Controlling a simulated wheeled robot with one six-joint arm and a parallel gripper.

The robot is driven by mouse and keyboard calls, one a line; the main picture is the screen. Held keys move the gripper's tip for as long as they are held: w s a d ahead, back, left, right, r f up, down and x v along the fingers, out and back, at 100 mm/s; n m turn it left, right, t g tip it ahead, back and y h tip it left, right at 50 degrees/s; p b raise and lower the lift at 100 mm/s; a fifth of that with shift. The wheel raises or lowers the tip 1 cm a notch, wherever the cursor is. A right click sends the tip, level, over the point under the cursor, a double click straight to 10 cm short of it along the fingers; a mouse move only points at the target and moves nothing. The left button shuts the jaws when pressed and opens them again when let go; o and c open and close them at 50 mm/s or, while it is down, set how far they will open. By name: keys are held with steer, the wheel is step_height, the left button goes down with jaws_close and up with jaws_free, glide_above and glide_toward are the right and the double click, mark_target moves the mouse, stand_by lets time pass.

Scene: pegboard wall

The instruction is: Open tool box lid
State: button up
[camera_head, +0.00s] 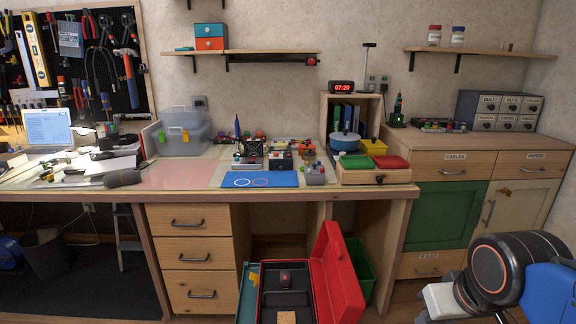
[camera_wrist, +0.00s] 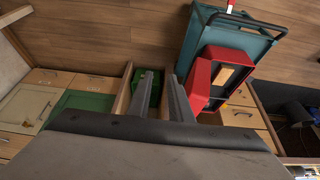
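The red tool box (camera_head: 284,298) is at the bottom centre of the head view, with its dark inside showing. Its red lid (camera_head: 337,275) stands raised along the right side, so the box is open. A small tan item (camera_head: 287,317) and a dark item (camera_head: 285,280) are inside. In the wrist view the tool box (camera_wrist: 230,72) is right of my gripper, with the lid (camera_wrist: 199,86) on its near side. My gripper (camera_wrist: 160,82) shows two grey fingers apart with nothing between them. It appears clear of the lid.
The tool box rests on a teal cart (camera_wrist: 207,40) with a dark rail. A green bin (camera_head: 357,268) stands behind the lid. The workbench (camera_head: 170,176) with drawers is behind, and a cabinet (camera_head: 443,217) is at the right. Wooden floor (camera_wrist: 110,30) is open beside the cart.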

steer(key=shift+o, duration=0.2)
steer(key=w+a+r+g+y, duration=0.1)
steer(key=w+a+r+g, duration=0.1)
steer(key=w+r, duration=0.7)
steer(key=w+a, duration=0.1)
steer(key=w, duration=0.3)
steer(key=shift+w+a+r, duration=0.15)
steer(key=g+y, duration=0.2)
steer(key=g, duration=0.1)
glide_toward(339, 248)
steer(key=x, duration=0.8)
jaws_close()
stand_by(0.8)
